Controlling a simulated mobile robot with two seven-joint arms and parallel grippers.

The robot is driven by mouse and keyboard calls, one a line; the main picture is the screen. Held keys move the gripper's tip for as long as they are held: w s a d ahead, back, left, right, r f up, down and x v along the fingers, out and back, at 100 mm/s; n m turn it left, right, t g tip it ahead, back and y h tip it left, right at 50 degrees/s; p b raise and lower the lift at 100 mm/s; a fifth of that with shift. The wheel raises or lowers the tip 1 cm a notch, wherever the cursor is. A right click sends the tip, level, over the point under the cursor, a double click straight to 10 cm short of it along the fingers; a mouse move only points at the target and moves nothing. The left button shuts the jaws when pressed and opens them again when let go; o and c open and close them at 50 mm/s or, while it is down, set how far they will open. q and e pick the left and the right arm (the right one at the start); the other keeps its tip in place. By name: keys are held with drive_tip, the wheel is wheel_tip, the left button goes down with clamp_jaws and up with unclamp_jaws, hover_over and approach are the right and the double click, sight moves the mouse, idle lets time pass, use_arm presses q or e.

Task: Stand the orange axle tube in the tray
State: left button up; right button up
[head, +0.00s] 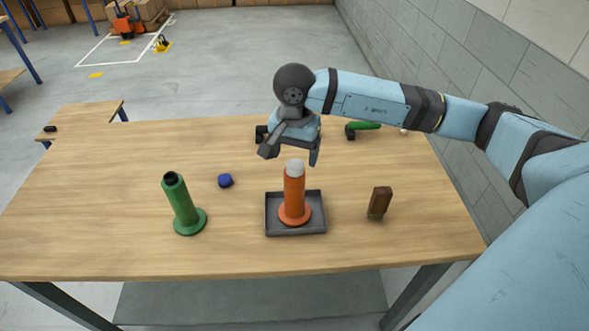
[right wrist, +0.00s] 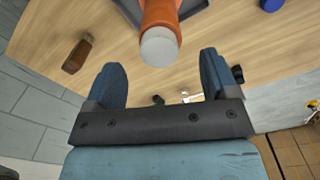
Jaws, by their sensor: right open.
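The orange axle tube (head: 294,191) stands upright on its flanged base inside the grey tray (head: 274,229), with a pale grey top end. In the right wrist view the tube (right wrist: 161,14) shows just beyond my fingers, with its pale top toward me. My right gripper (head: 289,155) is open and empty, just above and behind the tube's top in the head view. Its two fingers (right wrist: 165,85) are spread apart with nothing between them in the right wrist view. My left gripper is not in view.
A green tube (head: 182,204) stands left of the tray, with a blue cap (head: 225,181) between them. A brown block (head: 380,202) stands to the right. A green-handled tool (head: 363,127) lies at the back. The table's left part is clear.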

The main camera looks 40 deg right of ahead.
wheel_tip(320, 180, up, 6)
drive_tip(key=shift+f+b, duration=0.25)
drive_tip(key=shift+b, duration=0.05)
idle(0.4)
